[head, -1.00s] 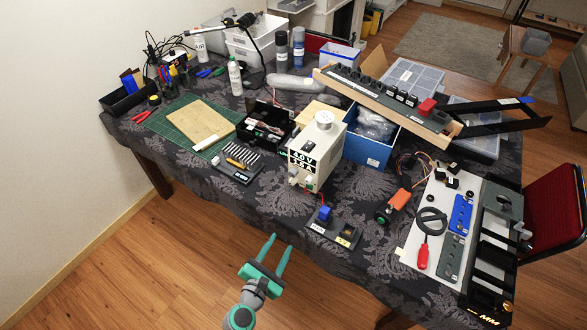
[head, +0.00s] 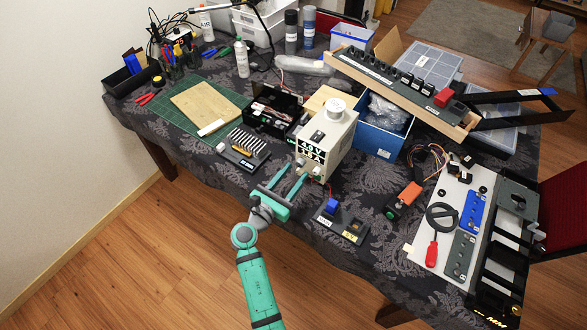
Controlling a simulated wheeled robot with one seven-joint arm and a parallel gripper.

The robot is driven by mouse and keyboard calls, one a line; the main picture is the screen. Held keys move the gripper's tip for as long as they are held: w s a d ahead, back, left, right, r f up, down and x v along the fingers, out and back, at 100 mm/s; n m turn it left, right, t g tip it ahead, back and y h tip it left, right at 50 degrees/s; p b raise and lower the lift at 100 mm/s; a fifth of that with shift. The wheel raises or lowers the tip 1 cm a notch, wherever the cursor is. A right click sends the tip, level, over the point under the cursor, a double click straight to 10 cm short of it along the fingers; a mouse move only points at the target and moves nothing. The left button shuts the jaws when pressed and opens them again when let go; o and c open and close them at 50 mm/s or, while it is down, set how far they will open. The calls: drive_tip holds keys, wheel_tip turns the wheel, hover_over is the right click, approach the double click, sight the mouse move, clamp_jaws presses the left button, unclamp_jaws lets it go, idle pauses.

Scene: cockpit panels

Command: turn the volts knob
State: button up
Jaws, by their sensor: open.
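The white power supply (head: 335,136) stands near the table's front edge, a dark display on its front reading roughly 4.0 V over an amps line. Its small controls sit low on the front, below the display. The volts knob is too small to tell apart from the others, and my fingers partly cover that area. My gripper (head: 296,171) is teal, open and empty. Its two fingers point at the lower front of the supply, the left one near the front's lower left. I cannot tell whether a finger touches it.
A blue bin (head: 378,140) stands right of the supply.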

sight(301, 163)
drive_tip(key=shift+x, duration=0.95)
drive_tip(key=shift+w+a, duration=0.15)
drive_tip(key=shift+w, duration=0.35)
drive_tip(key=c, duration=1.1)
drive_tip(key=shift+o, duration=0.2)
drive_tip(key=shift+a, duration=0.1)
